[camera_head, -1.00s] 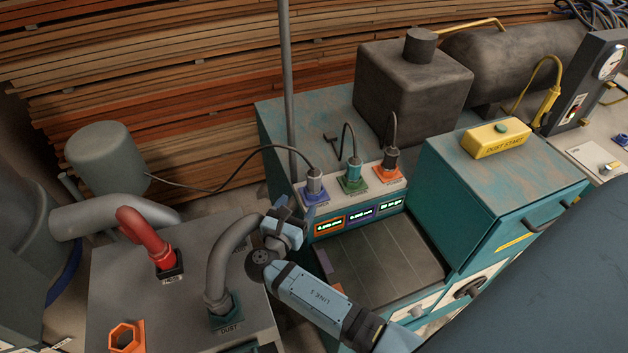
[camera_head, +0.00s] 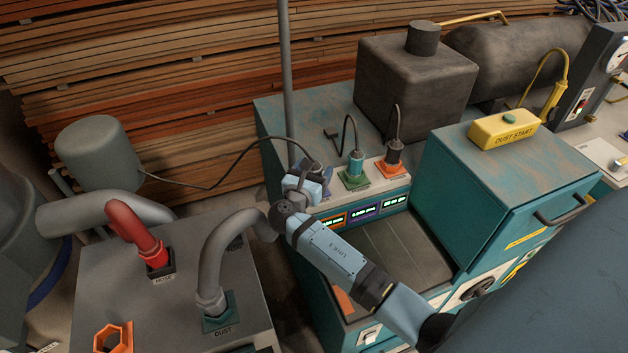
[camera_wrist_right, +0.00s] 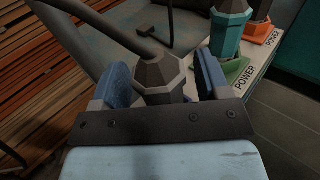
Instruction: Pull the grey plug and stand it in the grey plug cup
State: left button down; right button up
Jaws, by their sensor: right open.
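The grey plug (camera_wrist_right: 160,75) has a faceted body and a dark cable leaving its top. In the right wrist view it stands between the two blue fingers of my right gripper (camera_wrist_right: 163,82). The fingers are open, one on each side, with a gap visible beside the plug. In the head view my right gripper (camera_head: 309,178) is over the left end of the socket panel and largely covers the plug and its socket. I cannot pick out a grey plug cup in these views. My left gripper is not in view.
A teal plug (camera_head: 355,163) in a green socket and a dark plug (camera_head: 394,152) in an orange socket stand just right of my gripper. A thin upright pole (camera_head: 287,80) rises behind it. A grey hose (camera_head: 213,260) and a red hose (camera_head: 138,230) stand on the left cabinet.

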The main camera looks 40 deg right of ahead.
jog(key=shift+r, duration=0.1)
jog(key=shift+c, duration=0.2)
jog(key=c, duration=0.9)
